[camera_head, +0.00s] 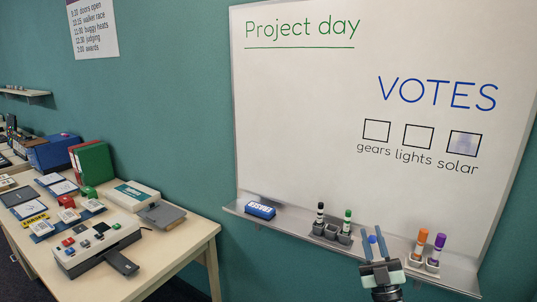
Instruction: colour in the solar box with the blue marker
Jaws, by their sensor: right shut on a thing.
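The whiteboard (300,120) carries three boxes under the blue word VOTES. The solar box (464,145) is the rightmost and has a pale bluish tint inside its black outline. The gears box (376,131) and lights box (417,138) are white inside. My right gripper (375,243) is low at the board's tray, shut on the blue marker (372,239), of which only a small blue end shows between the fingers. The rest of the marker is hidden, and I cannot tell whether it touches a holder. My left gripper is out of view.
On the tray (290,227) stand a blue eraser (260,210), a black marker (320,213), a green marker (347,222), an orange marker (420,243) and a purple marker (438,249). A crowded table (180,252) is at the left. The board above the gripper is unobstructed.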

